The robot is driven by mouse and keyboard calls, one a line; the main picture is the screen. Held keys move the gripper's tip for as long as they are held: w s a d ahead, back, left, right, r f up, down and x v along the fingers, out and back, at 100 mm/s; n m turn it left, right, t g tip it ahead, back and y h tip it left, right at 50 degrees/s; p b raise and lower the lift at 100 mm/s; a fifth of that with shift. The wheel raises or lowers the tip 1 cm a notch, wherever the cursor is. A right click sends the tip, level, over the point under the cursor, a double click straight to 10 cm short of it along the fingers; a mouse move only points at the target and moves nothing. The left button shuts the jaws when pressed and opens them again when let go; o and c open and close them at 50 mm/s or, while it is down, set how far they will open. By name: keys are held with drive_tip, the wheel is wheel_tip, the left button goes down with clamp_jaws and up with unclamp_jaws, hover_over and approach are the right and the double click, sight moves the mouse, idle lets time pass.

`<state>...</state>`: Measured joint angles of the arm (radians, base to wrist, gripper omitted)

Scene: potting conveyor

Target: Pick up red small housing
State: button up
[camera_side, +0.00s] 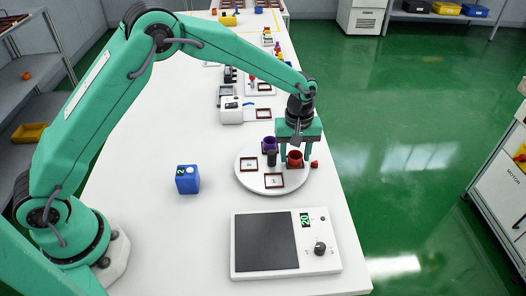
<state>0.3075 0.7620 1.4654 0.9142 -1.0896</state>
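The red small housing (295,159) is a small round cup standing in a dark square frame at the right side of a white round plate (248,180). My gripper (296,155) points down over it, with one green finger on each side of the housing. The fingers look spread, with a small gap beside the housing. Whether either finger touches it is too small to tell.
A purple cup (269,144) and a dark cylinder (271,158) stand just left of my gripper. Empty square frames (273,181) lie on the plate. A blue block (187,180) stands to the left, and a flat device with a dial (319,248) lies in front.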

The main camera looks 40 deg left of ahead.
drive_tip(key=c, duration=0.6)
drive_tip(key=shift+r, duration=0.1)
drive_tip(key=shift+c, duration=0.2)
drive_tip(key=shift+r, duration=0.4)
wheel_tip(320, 180, up, 3)
drive_tip(key=shift+r, duration=0.15)
drive_tip(key=s+d+r, duration=0.6)
drive_tip(key=s+d, duration=0.1)
drive_tip(key=s, duration=0.1)
drive_tip(key=shift+s+d+r, duration=0.35)
drive_tip(key=shift+d+r, duration=0.05)
